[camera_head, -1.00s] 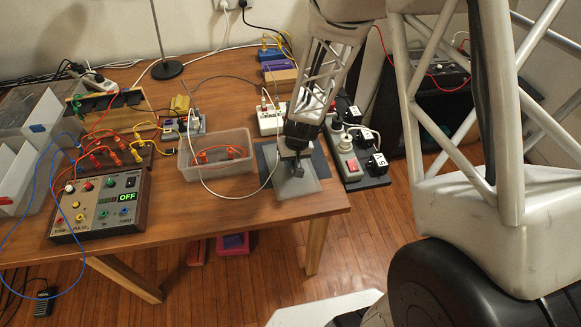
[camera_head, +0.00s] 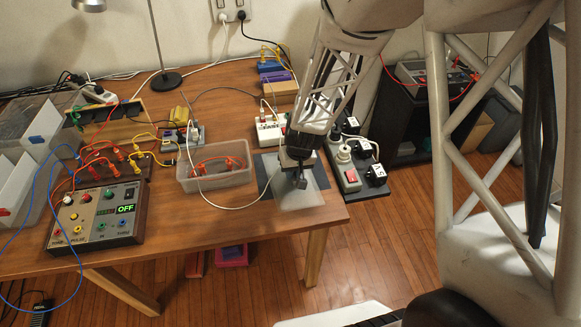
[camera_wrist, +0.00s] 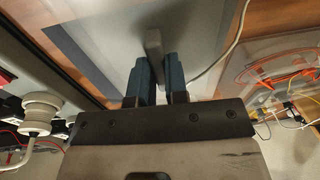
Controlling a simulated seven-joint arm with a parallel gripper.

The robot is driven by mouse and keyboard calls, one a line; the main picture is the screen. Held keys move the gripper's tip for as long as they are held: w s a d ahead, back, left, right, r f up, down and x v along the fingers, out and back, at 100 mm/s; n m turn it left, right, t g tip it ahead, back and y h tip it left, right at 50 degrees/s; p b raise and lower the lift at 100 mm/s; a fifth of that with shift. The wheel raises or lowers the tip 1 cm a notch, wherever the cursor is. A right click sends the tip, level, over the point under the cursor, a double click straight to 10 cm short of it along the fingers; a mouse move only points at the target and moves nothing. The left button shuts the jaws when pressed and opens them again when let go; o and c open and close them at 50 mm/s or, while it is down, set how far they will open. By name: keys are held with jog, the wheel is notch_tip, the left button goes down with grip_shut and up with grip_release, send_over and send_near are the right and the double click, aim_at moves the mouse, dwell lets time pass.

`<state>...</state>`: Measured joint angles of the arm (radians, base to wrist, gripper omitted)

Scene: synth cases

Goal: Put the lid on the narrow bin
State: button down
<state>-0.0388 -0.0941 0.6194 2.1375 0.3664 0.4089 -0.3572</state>
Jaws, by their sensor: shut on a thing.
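The narrow bin (camera_head: 190,184) is a clear plastic box on the table with an orange cable (camera_head: 222,163) inside, its top open. The lid (camera_head: 312,198) is a translucent flat sheet with a raised grey handle; it lies over a dark mat (camera_head: 262,168) at the table's front right, to the right of the bin. My gripper (camera_head: 299,182) is at the lid's middle, its fingers shut on the handle. In the wrist view the handle (camera_wrist: 153,45) stands between the two blue-grey fingertips, and the bin (camera_wrist: 262,48) shows at the right. I cannot tell whether the lid touches the mat.
A white cable (camera_head: 215,205) loops from the bin's left past its front towards the lid. A power strip (camera_head: 350,178) with plugs stands right of the lid. A control box (camera_head: 98,215) reading OFF and coloured leads are at the left. A white device (camera_head: 268,130) is behind.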

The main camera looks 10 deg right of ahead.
jog(key=s, duration=0.8)
jog(key=s+d+r, duration=0.1)
jog(key=s, duration=0.4)
jog(key=shift+r, duration=0.1)
jog(key=shift+w, duration=0.1)
dwell(0.3)
jog(key=w+a+r+n, duration=0.4)
jog(key=w+a+n, duration=0.4)
jog(key=w+a, duration=0.3)
jog(key=w+a+r+n+g, duration=0.1)
jog(key=w+a+r+n, duration=0.4)
jog(key=w+a+n, duration=0.4)
jog(key=w+a, duration=0.3)
jog(key=a, duration=0.1)
jog(key=shift+w+a+r+h, duration=0.15)
jog(key=shift+w+r+h, duration=0.05)
jog(key=shift+r+h, duration=0.1)
jog(key=shift+f, duration=0.1)
jog(key=shift+f, duration=1.9)
jog(key=shift+f, duration=0.1)
